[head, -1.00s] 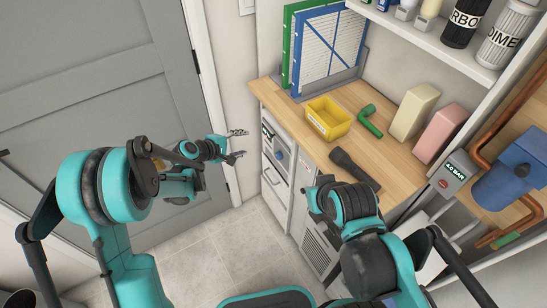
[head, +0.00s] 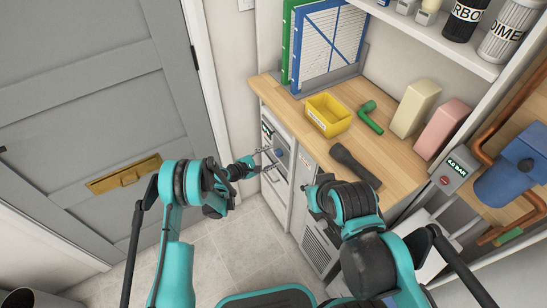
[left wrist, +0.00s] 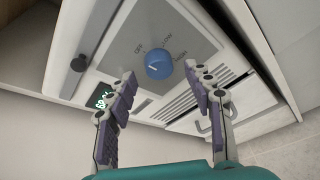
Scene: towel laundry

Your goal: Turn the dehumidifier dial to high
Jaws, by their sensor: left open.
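The blue dial (head: 280,153) sits on the front of the white dehumidifier (head: 277,181) under the counter. In the left wrist view the dial (left wrist: 158,65) is on a grey panel with OFF, LOW and a HIGH label around it; I cannot tell where it points. My left gripper (head: 267,160) is open in front of the panel. In the left wrist view its two fingertips (left wrist: 159,74) are either side of the dial's near edge, apart from it, with nothing held. My right arm shows at the counter's front, but its gripper is not visible.
The wooden counter (head: 397,157) holds a yellow bin (head: 328,117), a green pipe piece (head: 369,118), a dark flashlight (head: 354,165) and cream and pink containers. A green lit display (left wrist: 102,96) is beside the dial. A grey door (head: 90,100) stands at left, above clear tiled floor.

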